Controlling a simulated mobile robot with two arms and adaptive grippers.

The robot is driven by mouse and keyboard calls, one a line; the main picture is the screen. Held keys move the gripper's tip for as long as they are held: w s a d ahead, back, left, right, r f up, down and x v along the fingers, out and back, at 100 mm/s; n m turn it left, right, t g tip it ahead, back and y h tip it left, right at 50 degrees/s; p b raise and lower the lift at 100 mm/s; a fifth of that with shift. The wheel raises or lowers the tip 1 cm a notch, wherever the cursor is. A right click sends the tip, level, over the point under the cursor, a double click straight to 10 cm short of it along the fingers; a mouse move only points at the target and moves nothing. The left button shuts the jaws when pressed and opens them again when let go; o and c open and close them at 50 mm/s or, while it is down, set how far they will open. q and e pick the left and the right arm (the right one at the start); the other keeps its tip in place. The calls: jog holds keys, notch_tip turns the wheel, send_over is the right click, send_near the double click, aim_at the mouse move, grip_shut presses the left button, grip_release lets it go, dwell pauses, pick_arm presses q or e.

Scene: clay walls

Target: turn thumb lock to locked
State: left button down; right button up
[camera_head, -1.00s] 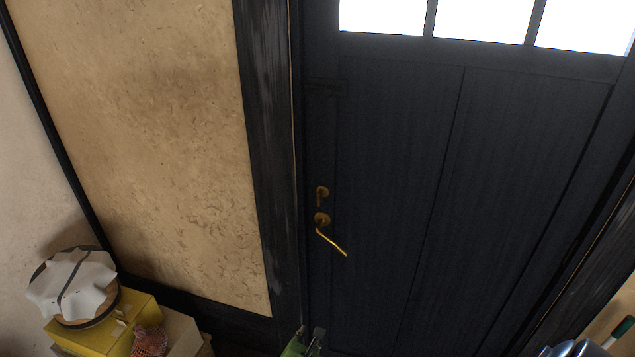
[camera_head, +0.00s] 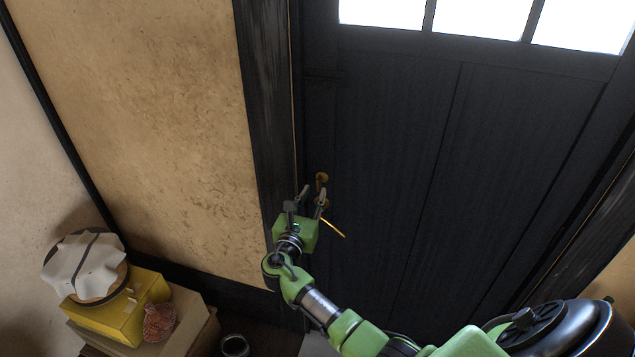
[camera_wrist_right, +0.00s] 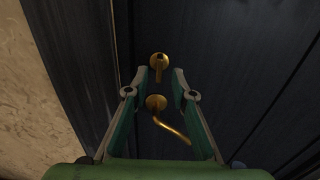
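The brass thumb lock (camera_head: 321,178) is on the left side of the dark door (camera_head: 400,150). In the right wrist view the thumb lock (camera_wrist_right: 159,63) has a round plate, and its thumb piece points down. The brass lever handle (camera_head: 333,229) is just below it and slants down to the right; it also shows in the wrist view (camera_wrist_right: 172,122). My right gripper (camera_head: 307,196) is open, its fingers apart and empty, in front of the door just below the thumb lock. In the wrist view the gripper (camera_wrist_right: 158,78) has its fingertips on either side of the thumb piece; contact cannot be told. My left gripper is out of view.
A dark door frame (camera_head: 268,130) and a clay wall (camera_head: 165,140) stand left of the lock. A yellow box (camera_head: 118,312), a cloth-covered round object (camera_head: 85,268) and a woven red item (camera_head: 159,322) are at lower left. A dark cup (camera_head: 235,345) is on the floor.

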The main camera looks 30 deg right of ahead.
aim_at(318, 185)
jog(key=shift+x, duration=2.35)
jog(key=shift+a, duration=0.1)
grip_shut()
